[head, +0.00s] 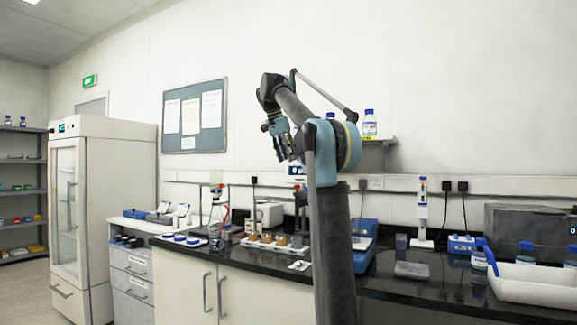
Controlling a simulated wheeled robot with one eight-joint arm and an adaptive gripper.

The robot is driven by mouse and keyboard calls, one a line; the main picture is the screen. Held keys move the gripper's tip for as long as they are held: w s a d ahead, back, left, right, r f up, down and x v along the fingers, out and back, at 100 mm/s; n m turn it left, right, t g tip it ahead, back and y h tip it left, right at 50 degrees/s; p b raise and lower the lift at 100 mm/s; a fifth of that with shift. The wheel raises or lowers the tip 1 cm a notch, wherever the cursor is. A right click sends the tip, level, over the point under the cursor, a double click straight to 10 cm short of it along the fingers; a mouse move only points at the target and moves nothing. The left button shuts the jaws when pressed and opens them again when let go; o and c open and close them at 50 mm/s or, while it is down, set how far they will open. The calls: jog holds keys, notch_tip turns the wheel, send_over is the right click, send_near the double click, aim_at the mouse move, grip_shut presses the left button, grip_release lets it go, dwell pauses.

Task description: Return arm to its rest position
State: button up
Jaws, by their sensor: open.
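My arm rises in the middle of the head view and bends over at the top. My gripper (291,158) hangs down from it, above and behind the line of the bench's front edge as seen here. Its fingers are small and partly overlapped by my arm. The gripper is open, with nothing seen between the fingers and no contact with anything.
A black-topped bench (420,285) runs across the scene. It bears a wash bottle (215,225), a rack of jars (275,244), blue-capped bottles (479,260) and a white tray (535,287). A wall shelf (378,140) is behind my arm. A glass-fronted cabinet (110,200) stands left.

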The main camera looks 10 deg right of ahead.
jog(key=shift+r, duration=0.2)
dwell(0.4)
jog(key=s+d+f+n+y, duration=0.1)
jog(key=s+f+n, duration=0.3)
jog(key=s+f, duration=1)
jog(key=s+d+f+n+y, duration=0.1)
jog(key=s+f+n, duration=0.3)
jog(key=s+f, duration=1)
jog(key=s+d+f+n+y, duration=0.1)
jog(key=s+f+n+y, duration=0.1)
jog(key=s+f, duration=1.2)
notch_tip(320, 180, down, 13)
jog(key=shift+s+d+f+n, duration=0.2)
jog(key=shift+d+n, duration=0.15)
jog(key=shift+n, duration=0.55)
